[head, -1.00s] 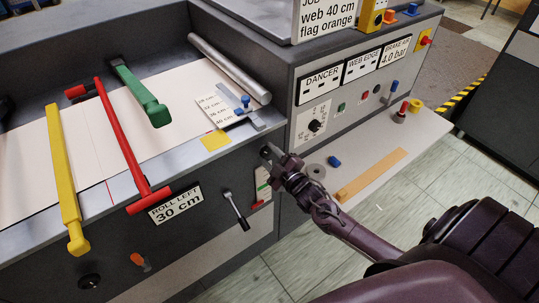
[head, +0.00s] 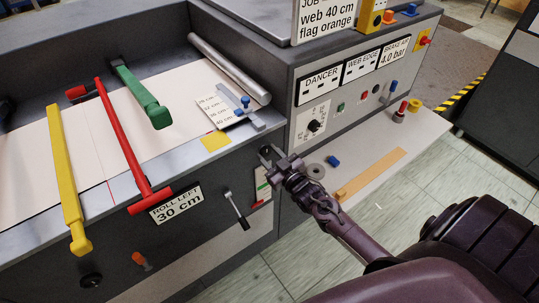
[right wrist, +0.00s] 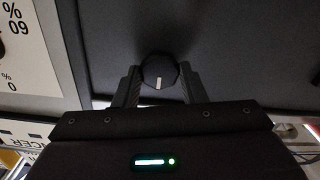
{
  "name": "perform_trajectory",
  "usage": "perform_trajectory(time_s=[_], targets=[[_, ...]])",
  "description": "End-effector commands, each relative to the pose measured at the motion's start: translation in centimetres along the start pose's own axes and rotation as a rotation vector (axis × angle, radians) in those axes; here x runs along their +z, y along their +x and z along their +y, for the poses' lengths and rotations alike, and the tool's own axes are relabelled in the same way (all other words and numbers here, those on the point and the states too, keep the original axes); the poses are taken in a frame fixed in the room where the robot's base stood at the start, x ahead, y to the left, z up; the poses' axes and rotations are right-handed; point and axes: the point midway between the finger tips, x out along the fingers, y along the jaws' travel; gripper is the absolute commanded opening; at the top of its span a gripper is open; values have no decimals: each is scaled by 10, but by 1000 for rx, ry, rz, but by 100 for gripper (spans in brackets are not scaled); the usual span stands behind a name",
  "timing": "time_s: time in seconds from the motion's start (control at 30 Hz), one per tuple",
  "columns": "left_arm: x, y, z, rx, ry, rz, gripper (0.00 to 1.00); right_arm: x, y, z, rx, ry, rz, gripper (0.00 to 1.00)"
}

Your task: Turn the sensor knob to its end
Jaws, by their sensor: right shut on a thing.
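A dark round knob with a white pointer mark (right wrist: 158,72) sits on the dark front panel. In the right wrist view it lies between the two fingers of my right gripper (right wrist: 159,86), which is shut on it. The white mark points toward the gripper's palm. In the head view my right gripper (head: 270,156) reaches the dark panel just left of the cabinet corner, and its fingers mostly cover the knob. My left gripper is not in view.
A percent dial with a black knob (head: 315,126) is on the panel to the right. A lever with a black grip (head: 237,210) hangs left below my gripper. A grey shelf (head: 425,131) holds a ring, a blue piece and a wooden strip.

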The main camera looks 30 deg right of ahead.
Motion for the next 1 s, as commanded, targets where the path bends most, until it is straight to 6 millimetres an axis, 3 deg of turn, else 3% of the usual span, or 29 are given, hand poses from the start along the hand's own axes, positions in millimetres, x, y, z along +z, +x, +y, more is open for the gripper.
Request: perform_trajectory(time_s=[0.5, 0.53, 0.67, 1.0], targets=[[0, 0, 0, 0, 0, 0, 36, 2, -1, -1, -1, 19, -6, 15], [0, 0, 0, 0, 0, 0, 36, 2, -1, -1, -1, 19, -5, 42], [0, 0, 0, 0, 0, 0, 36, 2, -1, -1, -1, 18, -4, 58], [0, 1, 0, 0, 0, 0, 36, 1, -3, 0, -1, 17, -2, 59]])
